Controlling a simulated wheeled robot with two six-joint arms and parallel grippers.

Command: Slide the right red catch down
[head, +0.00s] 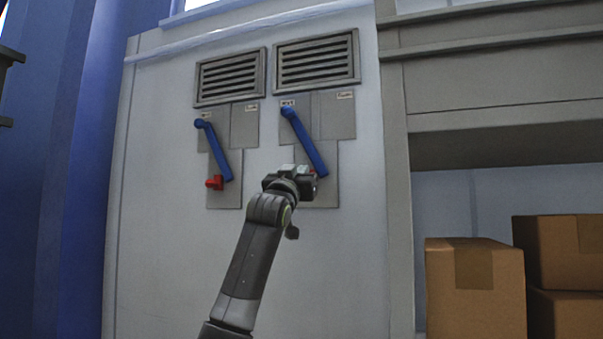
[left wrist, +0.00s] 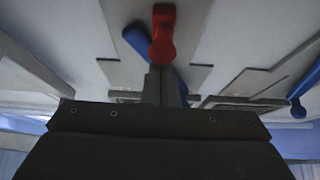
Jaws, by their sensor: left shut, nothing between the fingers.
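The right red catch (head: 312,174) shows only as a small red bit in the head view, mostly hidden behind my left gripper (head: 303,180). In the left wrist view, a red catch (left wrist: 163,35) is directly ahead of my shut, empty fingers (left wrist: 165,85). The fingertips are at or very close to its end; I cannot tell if they touch. The right blue lever (head: 304,141) slants down to the right, its lower end by the catch. The left red catch (head: 214,183) sits beside the lower end of the left blue lever (head: 214,150). My right gripper is not in view.
Both levers are on grey plates below vents (head: 316,61) on a pale wall panel (head: 160,240). A grey post (head: 398,220) stands to the right. Cardboard boxes (head: 475,300) are stacked at the lower right. The panel below the plates is clear.

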